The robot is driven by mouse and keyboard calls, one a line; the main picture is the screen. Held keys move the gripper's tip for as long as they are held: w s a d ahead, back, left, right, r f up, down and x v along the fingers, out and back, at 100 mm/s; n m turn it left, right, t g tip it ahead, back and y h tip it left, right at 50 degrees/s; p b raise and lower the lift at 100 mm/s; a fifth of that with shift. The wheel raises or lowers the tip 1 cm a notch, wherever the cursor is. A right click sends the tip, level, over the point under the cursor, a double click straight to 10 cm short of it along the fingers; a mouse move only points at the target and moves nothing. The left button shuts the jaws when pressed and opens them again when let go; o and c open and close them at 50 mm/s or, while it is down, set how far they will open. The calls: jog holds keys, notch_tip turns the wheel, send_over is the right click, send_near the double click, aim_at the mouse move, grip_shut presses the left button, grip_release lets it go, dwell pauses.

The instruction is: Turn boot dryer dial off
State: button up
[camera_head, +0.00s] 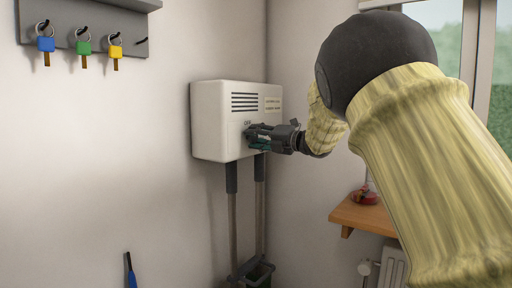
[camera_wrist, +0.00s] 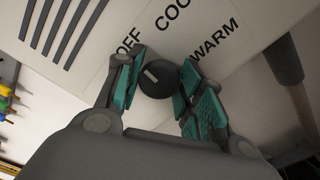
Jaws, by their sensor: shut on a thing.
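The boot dryer (camera_head: 212,125) is a white wall box with dark vent slots and two hoses below. In the wrist view its front panel (camera_wrist: 100,72) carries OFF, COOL and WARM labels. The round black dial (camera_wrist: 157,84) sits below these labels, with a short white mark on its upper left part, on the OFF side. My gripper (camera_wrist: 156,80) has its teal-padded fingers on either side of the dial and is shut on it. In the head view my gripper (camera_head: 257,136) reaches the box front from the right and hides the dial.
A key rack (camera_head: 105,28) with blue, green and yellow tagged keys hangs at upper left. A wooden shelf (camera_head: 362,213) with a red object (camera_head: 365,196) is at lower right by the window. A dark boot rack or bin (camera_head: 257,274) stands below the hoses.

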jog(key=shift+n+b, duration=0.35)
jog(key=shift+n, duration=0.05)
jog(key=o, duration=1)
jog(key=v, duration=1.2)
